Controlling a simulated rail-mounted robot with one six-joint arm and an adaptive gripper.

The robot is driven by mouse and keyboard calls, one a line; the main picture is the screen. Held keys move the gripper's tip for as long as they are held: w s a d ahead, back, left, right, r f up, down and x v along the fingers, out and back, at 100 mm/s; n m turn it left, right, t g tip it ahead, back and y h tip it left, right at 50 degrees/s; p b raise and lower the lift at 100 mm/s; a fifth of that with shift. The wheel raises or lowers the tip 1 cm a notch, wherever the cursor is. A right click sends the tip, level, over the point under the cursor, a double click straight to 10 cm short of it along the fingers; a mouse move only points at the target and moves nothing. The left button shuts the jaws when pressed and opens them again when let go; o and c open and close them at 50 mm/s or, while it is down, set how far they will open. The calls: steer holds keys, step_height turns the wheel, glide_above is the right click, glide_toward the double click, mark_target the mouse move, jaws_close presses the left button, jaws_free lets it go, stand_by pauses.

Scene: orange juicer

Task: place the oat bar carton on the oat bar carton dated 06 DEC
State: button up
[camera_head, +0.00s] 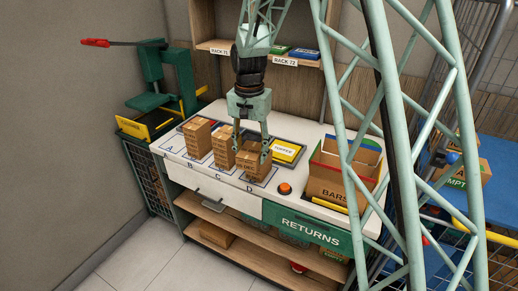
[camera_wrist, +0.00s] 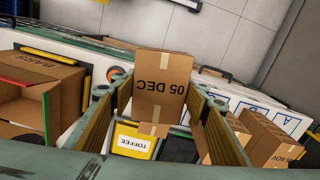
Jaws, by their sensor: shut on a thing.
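My gripper (camera_head: 250,149) points down over the white bench and is shut on a brown oat bar carton (camera_head: 252,161). In the wrist view the held carton (camera_wrist: 163,85) sits between my two fingers (camera_wrist: 155,110), its 05 DEC print upside down. Whether it touches anything below cannot be told. To its left in the head view stand a middle stack of cartons (camera_head: 223,150) and a far-left stack (camera_head: 197,135). No 06 DEC label is legible.
A yellow TOFFEE box (camera_head: 287,150) lies behind my gripper. An open BARS box (camera_head: 335,175) stands to the right, with an orange button (camera_head: 285,188) in front. Outlined spaces marked A to D line the bench front. A shelf (camera_head: 215,45) hangs behind.

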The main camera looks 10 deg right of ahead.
mark_target(246, 158)
steer(key=shift+m, duration=0.9)
steer(key=shift+s+a+r+p, duration=0.2)
steer(key=shift+s+a+p, duration=0.45)
steer(key=shift+s, duration=0.35)
steer(key=shift+s+a+r+p, duration=0.15)
steer(key=shift+s+a+p, duration=0.4)
steer(key=shift+s, duration=0.45)
steer(key=shift+w, duration=0.1)
steer(key=w+d, duration=0.2)
steer(key=w, duration=0.2)
steer(key=w+d+f, duration=0.1)
steer(key=w+d, duration=0.2)
steer(key=w, duration=0.1)
steer(key=w+d+p, duration=0.1)
steer(key=w+d, duration=0.1)
steer(key=w, duration=0.3)
steer(key=shift+d+f, duration=0.15)
steer(key=shift+f, duration=0.05)
steer(key=shift+w+d, duration=0.25)
steer(key=shift+w, duration=0.15)
steer(key=shift+f, duration=1.8)
steer(key=shift+f, duration=0.15)
steer(key=o, duration=0.8)
steer(key=shift+o, duration=0.8)
